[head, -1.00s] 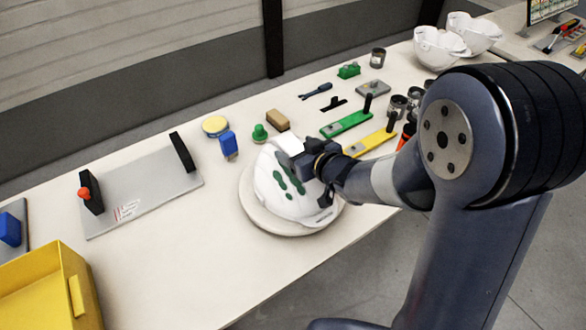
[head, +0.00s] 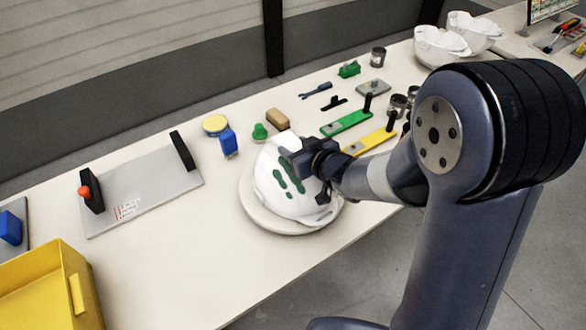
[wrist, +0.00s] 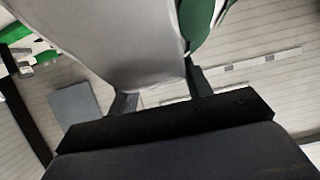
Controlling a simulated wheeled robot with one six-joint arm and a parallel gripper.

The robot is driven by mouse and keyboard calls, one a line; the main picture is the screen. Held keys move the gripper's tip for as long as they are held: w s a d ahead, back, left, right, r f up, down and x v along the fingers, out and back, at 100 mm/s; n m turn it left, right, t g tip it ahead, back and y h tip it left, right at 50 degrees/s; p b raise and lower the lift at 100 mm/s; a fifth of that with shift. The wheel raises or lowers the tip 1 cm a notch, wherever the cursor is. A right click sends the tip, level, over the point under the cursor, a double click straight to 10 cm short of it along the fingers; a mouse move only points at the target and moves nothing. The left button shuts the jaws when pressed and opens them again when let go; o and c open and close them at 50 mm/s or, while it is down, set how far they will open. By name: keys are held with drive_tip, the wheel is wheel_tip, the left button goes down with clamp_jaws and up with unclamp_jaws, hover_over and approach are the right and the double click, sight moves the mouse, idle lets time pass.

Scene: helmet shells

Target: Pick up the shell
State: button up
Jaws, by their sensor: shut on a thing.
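The white helmet shell (head: 268,187) with dark green patches is at the round pale stand (head: 252,214) near the table's front edge. My gripper (head: 303,162) is at the shell's upper right side and is shut on it. In the wrist view the shell's pale surface (wrist: 125,40) and a green patch (wrist: 200,22) fill the upper middle, against the two fingers. I cannot tell whether the shell's lower edge is touching the stand or slightly above it. My gripper hides part of the shell's right side.
A yellow bin (head: 40,290) is at the lower left, beside a grey plate (head: 150,195) with black uprights. A green bar tool (head: 346,123), a yellow bar tool (head: 370,142) and small items lie behind. White shells (head: 441,45) stand at the far right.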

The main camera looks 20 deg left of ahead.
clamp_jaws()
